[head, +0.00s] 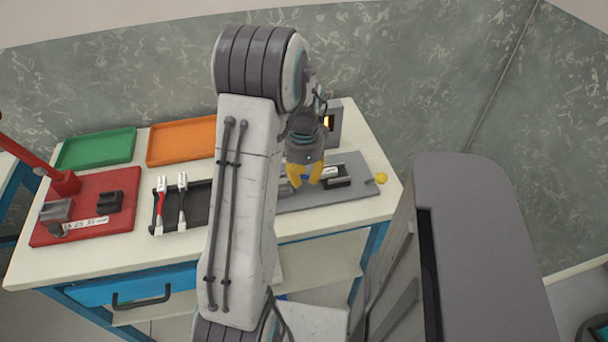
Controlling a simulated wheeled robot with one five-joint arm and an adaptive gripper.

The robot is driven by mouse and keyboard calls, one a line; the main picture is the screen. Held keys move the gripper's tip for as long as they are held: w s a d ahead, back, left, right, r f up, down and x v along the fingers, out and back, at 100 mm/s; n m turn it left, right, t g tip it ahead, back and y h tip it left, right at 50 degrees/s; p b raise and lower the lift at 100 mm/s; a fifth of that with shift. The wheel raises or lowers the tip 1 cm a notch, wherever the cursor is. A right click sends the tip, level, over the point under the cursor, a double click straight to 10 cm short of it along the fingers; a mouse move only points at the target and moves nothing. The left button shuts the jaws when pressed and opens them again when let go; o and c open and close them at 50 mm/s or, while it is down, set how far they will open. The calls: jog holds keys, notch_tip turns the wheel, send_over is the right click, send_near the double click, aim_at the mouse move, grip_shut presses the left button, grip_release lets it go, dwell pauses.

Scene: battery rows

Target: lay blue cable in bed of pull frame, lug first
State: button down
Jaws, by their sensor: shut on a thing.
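My gripper (307,178), with yellow fingertips, points down over the grey pull frame (352,193) on the right of the bench. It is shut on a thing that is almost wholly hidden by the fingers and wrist. I take it to be the blue cable, but its colour and lug do not show clearly. The pull frame has a dark block with a pale top (335,176) just right of the fingers and a yellow knob (381,178) at its right end. My arm covers the frame's left part. I cannot tell whether the held thing touches the bed.
A black tray (200,216) holds a red cable (161,207) and a black cable (182,201). A red plate (82,238) with a lever stands at left. Green (97,149) and orange (181,142) trays lie behind.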

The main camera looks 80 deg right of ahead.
jog(key=c, duration=1.1)
grip_release()
jog(key=shift+o, duration=0.2)
notch_tip(320, 180, up, 12)
jog(key=a+f+n+y, duration=0.1)
jog(key=a+f+n, duration=0.3)
jog(key=a+n, duration=0.5)
jog(key=w+a+r+n+t+p, duration=0.1)
jog(key=w+a+r+n, duration=0.2)
jog(key=w+a+n, duration=0.4)
jog(key=w+a+r+n+t+p, duration=0.1)
jog(key=w+a+r+n, duration=0.3)
jog(key=a, duration=0.9)
jog(key=w+a+r+n+t+p, duration=0.1)
jog(key=w+a+r+n, duration=0.3)
jog(key=w+a+n, duration=0.5)
jog(key=shift+w+a+n+h+p, duration=0.45)
jog(key=shift+a+n, duration=0.35)
jog(key=shift+n, duration=0.5)
